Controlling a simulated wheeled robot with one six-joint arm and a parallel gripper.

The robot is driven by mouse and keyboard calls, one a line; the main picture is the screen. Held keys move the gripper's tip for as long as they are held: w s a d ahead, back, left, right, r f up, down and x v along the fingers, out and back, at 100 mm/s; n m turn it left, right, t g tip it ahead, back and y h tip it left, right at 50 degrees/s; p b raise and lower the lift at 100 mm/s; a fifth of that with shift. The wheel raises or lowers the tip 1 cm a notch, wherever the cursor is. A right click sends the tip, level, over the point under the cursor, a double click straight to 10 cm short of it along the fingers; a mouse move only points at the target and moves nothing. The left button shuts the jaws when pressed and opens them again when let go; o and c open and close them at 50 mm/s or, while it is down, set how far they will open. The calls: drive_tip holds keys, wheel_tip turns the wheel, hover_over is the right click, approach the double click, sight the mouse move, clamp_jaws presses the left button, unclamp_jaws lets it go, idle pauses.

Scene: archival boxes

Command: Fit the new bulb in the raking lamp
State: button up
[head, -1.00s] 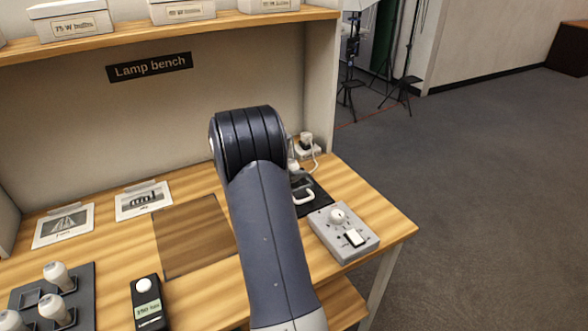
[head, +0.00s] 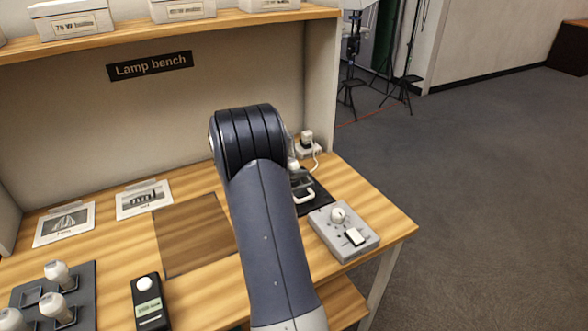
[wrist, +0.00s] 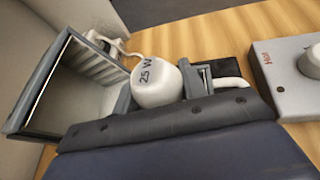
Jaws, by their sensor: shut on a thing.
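A white bulb (wrist: 155,82) marked "25 W" shows in the wrist view. My gripper (wrist: 158,95) is shut on it, with a grey finger on each side. A grey, box-shaped lamp head (wrist: 70,85) with a ribbed, shiny inside stands open just left of the bulb. Whether the bulb touches its socket cannot be told, as the bulb's far end is hidden. In the head view my arm hides the gripper, the bulb and most of the lamp. A white curved handle (head: 306,195) shows right of my arm on a dark mat (head: 318,203).
A grey control box (head: 343,232) with a knob and switch stands right of the lamp, near the bench's right edge. A socket with a plug (head: 307,148) is behind. A bulb rack (head: 88,285) and a black meter (head: 150,305) are at left. A brown mat (head: 190,235) is bare.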

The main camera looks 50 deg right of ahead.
drive_tip(key=shift+f+b, duration=0.5)
drive_tip(key=shift+f, duration=0.15)
drive_tip(key=o, duration=0.7)
drive_tip(key=shift+p+v, duration=1.8)
drive_tip(key=shift+v, duration=3.7)
drive_tip(key=b+x, duration=0.3)
drive_tip(key=x, duration=0.6)
drive_tip(key=shift+a, duration=0.1)
